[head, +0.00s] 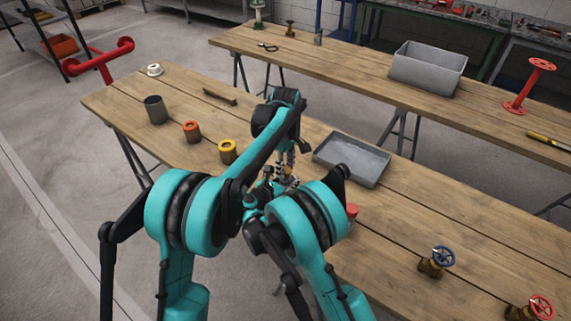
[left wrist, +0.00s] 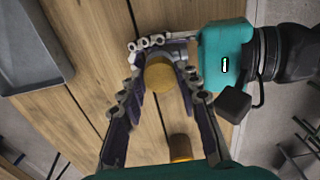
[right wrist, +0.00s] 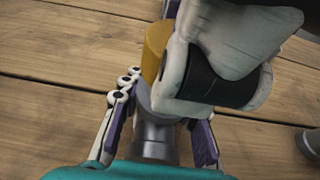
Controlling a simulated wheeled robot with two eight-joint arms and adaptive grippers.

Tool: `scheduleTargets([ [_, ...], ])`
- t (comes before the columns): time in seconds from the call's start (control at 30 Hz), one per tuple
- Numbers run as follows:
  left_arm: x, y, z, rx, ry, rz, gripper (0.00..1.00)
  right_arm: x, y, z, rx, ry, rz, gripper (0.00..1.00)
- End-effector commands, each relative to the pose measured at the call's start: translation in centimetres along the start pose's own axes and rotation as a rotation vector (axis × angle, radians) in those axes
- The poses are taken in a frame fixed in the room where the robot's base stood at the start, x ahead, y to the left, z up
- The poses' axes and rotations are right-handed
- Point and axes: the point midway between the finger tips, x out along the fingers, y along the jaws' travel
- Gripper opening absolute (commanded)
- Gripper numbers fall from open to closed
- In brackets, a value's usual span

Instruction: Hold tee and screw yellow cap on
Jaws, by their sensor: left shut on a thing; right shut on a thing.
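The yellow cap (left wrist: 160,74) sits between the fingers of my left gripper (left wrist: 162,82), which is shut on it. In the right wrist view the cap (right wrist: 154,48) shows above the grey metal tee (right wrist: 154,132), partly hidden by my left gripper's finger. My right gripper (right wrist: 158,110) is shut on the tee. In the left wrist view a bit of the tee (left wrist: 174,52) shows behind the cap. The cap is at the tee's end; whether its thread is engaged cannot be told. In the head view my arms mostly hide both parts above the table.
On the wooden table (head: 440,215) stand a grey tray (head: 352,160), a dark cup (head: 155,110), an orange-red ringed part (head: 191,131), a yellow ringed part (head: 228,151) and a blue-wheeled valve (head: 436,262). The table's right middle is clear.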

Motion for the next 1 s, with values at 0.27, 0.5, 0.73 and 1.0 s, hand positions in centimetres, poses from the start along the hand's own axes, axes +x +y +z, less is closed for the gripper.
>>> scheduleTargets([
  [0.27,0.0,0.0,0.0,0.0,0.0,0.0,0.08,0.0,0.0,0.0,0.0,0.0,0.0,0.0],
  [0.5,0.0,0.0,0.0,0.0,0.0,0.0,0.08,0.0,0.0,0.0,0.0,0.0,0.0,0.0],
  [0.73,0.5,0.0,0.0,0.0,0.0,0.0,0.08,0.0,0.0,0.0,0.0,0.0,0.0,0.0],
  [1.0,1.0,0.0,0.0,-0.001,0.0,0.0,0.08,0.0,0.0,0.0,0.0,0.0,0.0,0.0],
])
